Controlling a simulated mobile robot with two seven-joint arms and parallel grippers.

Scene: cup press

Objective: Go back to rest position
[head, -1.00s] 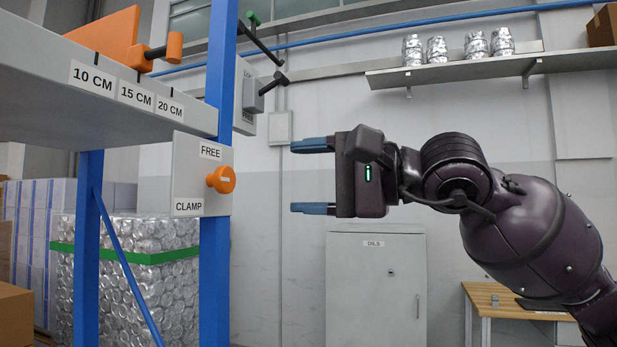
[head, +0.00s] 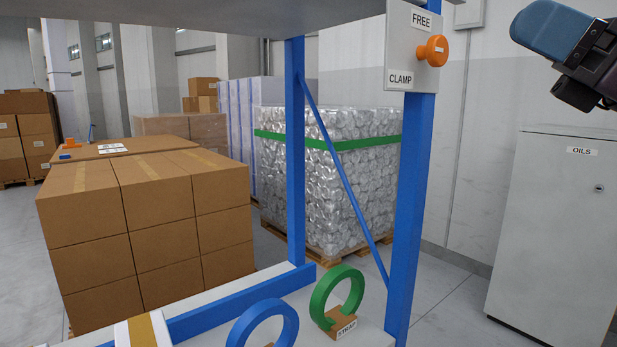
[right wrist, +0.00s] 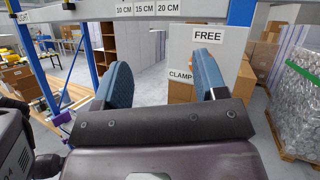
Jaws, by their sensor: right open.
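My right gripper (head: 560,40) is at the top right corner of the head view, only partly in the picture, with a blue finger showing. In the right wrist view its two blue fingers (right wrist: 162,85) stand apart with nothing between them. Past them is the panel (right wrist: 212,60) marked FREE and CLAMP. In the head view the orange knob (head: 432,51) sits on that panel (head: 400,45), on the blue post, between the two labels. The gripper is to the right of the knob and apart from it. My left gripper is not in view.
A blue frame post (head: 408,200) stands right of centre. A green ring (head: 330,300) and a blue ring (head: 262,322) stand on the lower shelf. Stacked cartons (head: 140,220) are at left, a wrapped can pallet (head: 340,185) behind, and an OILS cabinet (head: 560,230) at right.

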